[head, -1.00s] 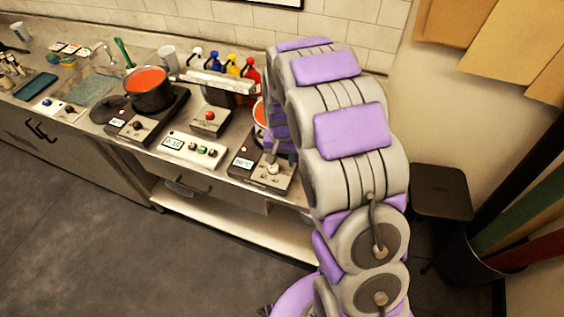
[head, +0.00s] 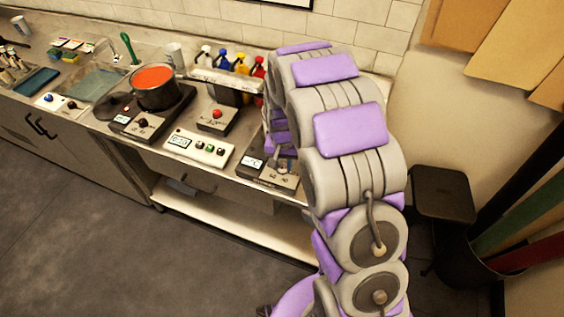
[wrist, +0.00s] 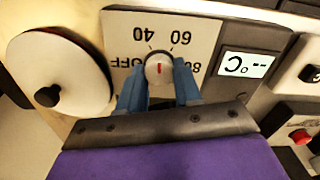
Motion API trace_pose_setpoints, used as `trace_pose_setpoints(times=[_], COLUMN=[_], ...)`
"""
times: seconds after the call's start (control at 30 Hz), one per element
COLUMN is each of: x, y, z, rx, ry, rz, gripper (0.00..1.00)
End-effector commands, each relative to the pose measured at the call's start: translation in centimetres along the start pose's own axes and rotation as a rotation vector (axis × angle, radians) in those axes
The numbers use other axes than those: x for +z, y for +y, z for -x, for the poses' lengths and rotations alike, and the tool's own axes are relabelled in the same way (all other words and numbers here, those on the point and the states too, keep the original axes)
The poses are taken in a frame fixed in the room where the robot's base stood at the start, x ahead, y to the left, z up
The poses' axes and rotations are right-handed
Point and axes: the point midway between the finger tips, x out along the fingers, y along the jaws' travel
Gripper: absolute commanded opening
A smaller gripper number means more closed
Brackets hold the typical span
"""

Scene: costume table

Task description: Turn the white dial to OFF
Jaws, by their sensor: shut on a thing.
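The white dial (wrist: 158,70) with a red mark sits on a pale panel (wrist: 120,32) in the wrist view. Labels 40, 60, 80 and OFF ring it and read upside down; the red mark stands about upright in the picture. My gripper (wrist: 159,80) has its blue fingers on either side of the dial, shut on it. The small display (wrist: 245,65) beside it reads dashes and °C. In the head view the dial's unit (head: 254,164) lies below my arm at the counter's right end, and the dial is largely hidden.
A white disc with a black knob (wrist: 90,92) lies left of the panel in the wrist view. In the head view a pot of red stuff (head: 154,84) stands on another heater.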

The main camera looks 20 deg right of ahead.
Motion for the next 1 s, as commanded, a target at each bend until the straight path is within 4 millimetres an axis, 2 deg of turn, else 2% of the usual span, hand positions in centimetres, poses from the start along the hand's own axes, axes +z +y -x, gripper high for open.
trace_pose_setpoints(times=[0.27, 0.47, 1.0], x=[0.17, 0.24, 0.23], y=[-0.15, -0.13, -0.15], z=[0.24, 0.35, 0.45], rx=[-0.004, -0.004, -0.004], ry=[-0.001, -0.002, 0.0], rz=[0.028, 0.124, 0.612], gripper=[0.03, 0.03, 0.03])
